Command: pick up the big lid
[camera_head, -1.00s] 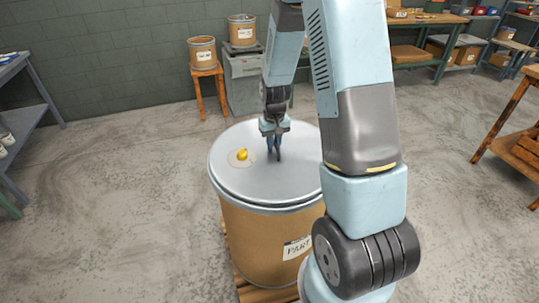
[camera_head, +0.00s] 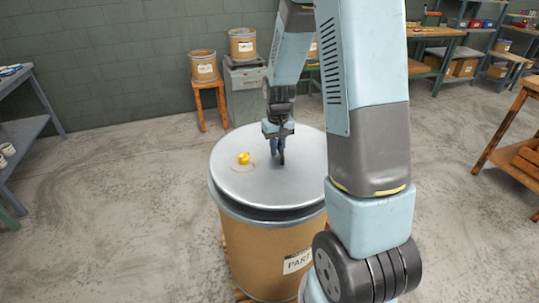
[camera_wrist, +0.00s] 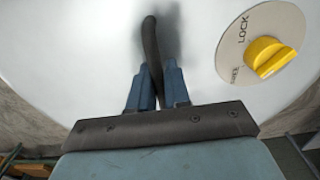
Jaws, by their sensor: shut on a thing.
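The big lid (camera_head: 255,186) is a round grey metal disc, raised a little above the big brown drum (camera_head: 262,250), with a dark gap showing under its rim. A yellow knob (camera_head: 244,158) sits on a round plate on the lid; in the wrist view the knob (camera_wrist: 270,57) is at the right, by the word LOCK. My gripper (camera_head: 278,155) is shut on the lid's dark handle (camera_wrist: 152,48), which stands near the lid's middle. The fingers (camera_wrist: 158,85) hide part of the handle.
Two small drums stand at the back, one on a wooden stool (camera_head: 211,104) and one on a grey cabinet (camera_head: 246,91). A grey bench (camera_head: 40,130) is at the left and a wooden rack (camera_head: 515,150) at the right. The floor around the drum is mostly clear.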

